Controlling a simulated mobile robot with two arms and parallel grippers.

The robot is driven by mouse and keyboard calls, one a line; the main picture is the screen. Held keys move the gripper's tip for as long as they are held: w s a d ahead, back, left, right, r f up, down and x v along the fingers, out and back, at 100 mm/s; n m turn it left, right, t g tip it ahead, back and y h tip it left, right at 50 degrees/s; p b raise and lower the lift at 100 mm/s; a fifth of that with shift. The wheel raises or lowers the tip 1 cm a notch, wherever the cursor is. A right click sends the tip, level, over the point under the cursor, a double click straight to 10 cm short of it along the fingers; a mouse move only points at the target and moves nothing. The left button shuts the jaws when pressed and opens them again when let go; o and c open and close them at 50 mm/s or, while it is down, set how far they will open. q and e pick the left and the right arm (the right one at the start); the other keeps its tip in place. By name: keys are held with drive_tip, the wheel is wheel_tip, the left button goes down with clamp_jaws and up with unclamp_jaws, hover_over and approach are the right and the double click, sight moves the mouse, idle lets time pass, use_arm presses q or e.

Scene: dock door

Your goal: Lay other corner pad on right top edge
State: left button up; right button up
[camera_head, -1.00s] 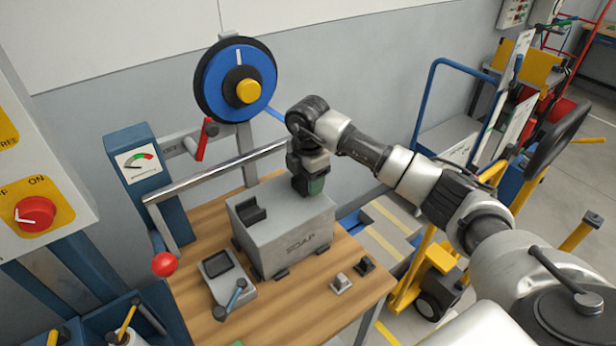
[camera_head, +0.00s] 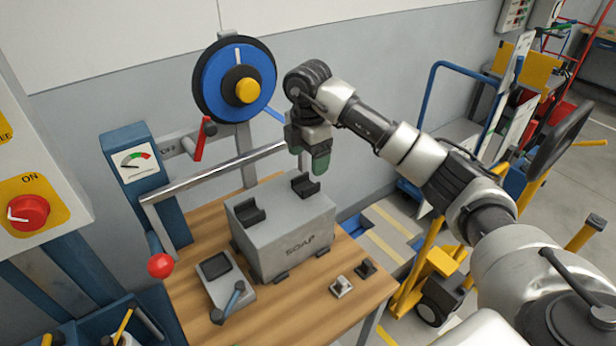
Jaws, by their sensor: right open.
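The grey box marked SOAP (camera_head: 283,243) stands on the wooden table. One black corner pad (camera_head: 250,214) sits on its left top edge. The other black corner pad (camera_head: 305,186) sits on its right top edge, near the back. My right gripper (camera_head: 310,164) is above the right pad, with its greenish fingers pointing down and parted. It is empty and clear of the pad. My left gripper is not in view.
A metal rail (camera_head: 215,172) runs behind the box, below a blue strap wheel (camera_head: 236,80). A handheld device (camera_head: 221,282) and small metal and black pieces (camera_head: 341,287) lie on the table.

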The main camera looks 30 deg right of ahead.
wheel_tip(320, 180, up, 5)
drive_tip(key=shift+r, duration=0.15)
idle(1.4)
